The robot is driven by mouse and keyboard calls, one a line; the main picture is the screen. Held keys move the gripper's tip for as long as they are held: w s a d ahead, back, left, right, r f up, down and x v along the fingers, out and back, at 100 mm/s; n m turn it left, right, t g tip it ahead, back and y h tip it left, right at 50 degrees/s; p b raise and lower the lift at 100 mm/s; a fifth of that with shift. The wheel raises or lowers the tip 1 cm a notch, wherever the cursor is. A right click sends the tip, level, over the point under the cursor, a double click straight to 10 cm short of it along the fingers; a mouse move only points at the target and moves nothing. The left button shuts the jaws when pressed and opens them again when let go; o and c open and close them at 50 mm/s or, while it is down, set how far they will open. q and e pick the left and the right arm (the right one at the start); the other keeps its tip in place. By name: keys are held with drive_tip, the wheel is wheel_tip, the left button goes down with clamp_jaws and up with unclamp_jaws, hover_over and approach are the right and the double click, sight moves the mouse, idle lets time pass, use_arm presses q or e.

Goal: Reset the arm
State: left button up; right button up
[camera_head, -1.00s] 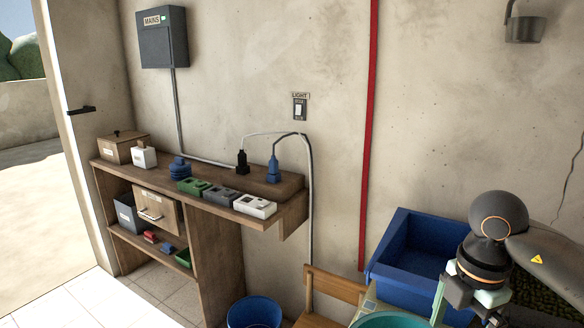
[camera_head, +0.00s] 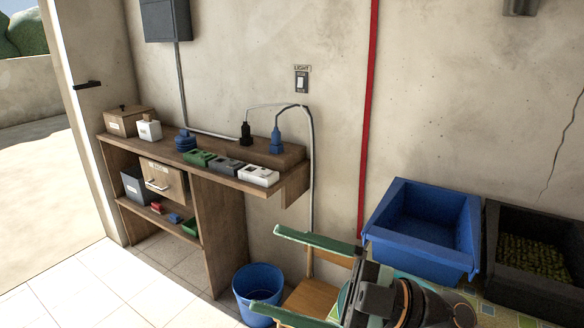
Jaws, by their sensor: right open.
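My right gripper (camera_head: 267,268) reaches in from the bottom right of the head view. Its two green fingers point left and are spread apart, with nothing between them. They show in front of the blue bucket (camera_head: 258,280) and the wooden chair (camera_head: 312,298); I cannot tell how far apart in depth. The dark wrist covers part of the table behind it. My left gripper is not in view.
A blue crate (camera_head: 415,255) and a black crate (camera_head: 495,285) with green contents stand at the right. A wooden bench (camera_head: 225,235) with sockets and boxes stands along the wall. The tiled floor at lower left is clear.

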drive_tip(key=w+d+f+m+t+h, duration=0.3)
drive_tip(key=w+d+m+t+h, duration=0.2)
drive_tip(key=d+m+t+h, duration=0.35)
drive_tip(key=w+d+f+m+t+h, duration=0.3)
drive_tip(key=w+d+m+t+h, duration=0.25)
drive_tip(key=m+t, duration=0.55)
drive_tip(key=s+d+f+m+g+h, duration=0.2)
drive_tip(key=d+f+m+g+h, duration=0.35)
drive_tip(key=f, duration=0.45)
drive_tip(key=s+d+f+n+g+h, duration=0.2)
drive_tip(key=s+f+g, duration=1.1)
drive_tip(key=s+f, duration=0.8)
drive_tip(key=w+a+f+t+y+p, duration=0.1)
drive_tip(key=w+a+f+t+y, duration=0.1)
drive_tip(key=f, duration=0.7)
drive_tip(key=shift+w+a+t+y, duration=0.45)
drive_tip(key=shift+a+t, duration=0.6)
drive_tip(key=shift+t, duration=0.75)
drive_tip(key=shift+w, duration=0.1)
drive_tip(key=shift+c, duration=0.2)
